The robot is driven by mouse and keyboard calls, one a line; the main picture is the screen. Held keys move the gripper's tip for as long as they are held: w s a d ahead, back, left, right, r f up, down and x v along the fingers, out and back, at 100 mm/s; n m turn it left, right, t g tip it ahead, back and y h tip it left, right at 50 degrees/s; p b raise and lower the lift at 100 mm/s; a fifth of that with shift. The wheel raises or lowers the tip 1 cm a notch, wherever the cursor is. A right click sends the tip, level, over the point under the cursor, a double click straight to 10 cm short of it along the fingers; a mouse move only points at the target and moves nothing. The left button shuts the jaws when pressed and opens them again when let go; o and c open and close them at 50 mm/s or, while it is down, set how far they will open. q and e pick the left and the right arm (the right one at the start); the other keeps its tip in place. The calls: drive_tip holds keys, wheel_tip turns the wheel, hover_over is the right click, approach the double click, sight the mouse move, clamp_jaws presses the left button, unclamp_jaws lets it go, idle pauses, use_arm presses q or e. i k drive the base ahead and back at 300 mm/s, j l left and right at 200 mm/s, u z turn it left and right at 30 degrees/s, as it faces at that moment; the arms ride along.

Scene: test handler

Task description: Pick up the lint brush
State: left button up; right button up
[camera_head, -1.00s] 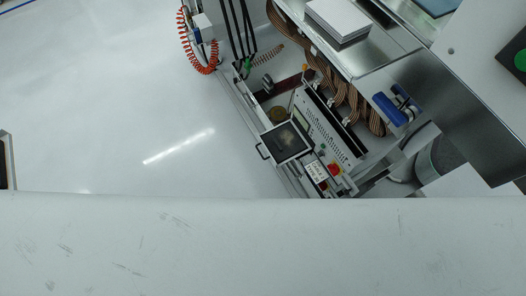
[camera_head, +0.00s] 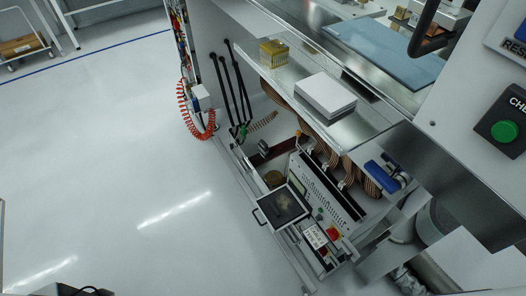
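A blue object with a white part (camera_head: 380,177) lies at the right end of the metal shelf area, beside the brown ribbon cables. It may be the lint brush, but it is too small to be sure. Neither of my grippers can be made out. A dark piece is cut off at the bottom left edge, and I cannot tell what it is.
A metal shelf (camera_head: 290,75) carries a yellow block (camera_head: 273,53) and a white stack (camera_head: 325,95). A green button (camera_head: 505,131) is on the right panel. The floor (camera_head: 110,150) at left is clear.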

sight(263, 146)
drive_tip(key=i+j+z, duration=0.1)
drive_tip(key=i+j, duration=0.15)
drive_tip(key=i+j+z, duration=0.1)
drive_tip(key=i+j, duration=0.2)
drive_tip(key=i+j+z, duration=0.15)
drive_tip(key=j, duration=0.3)
drive_tip(key=i+j+z, duration=0.1)
drive_tip(key=i+j, duration=0.2)
drive_tip(key=i+j+z, duration=0.1)
drive_tip(key=j, duration=0.4)
drive_tip(key=i+j+z, duration=0.1)
drive_tip(key=i+j, duration=0.2)
drive_tip(key=j, duration=0.15)
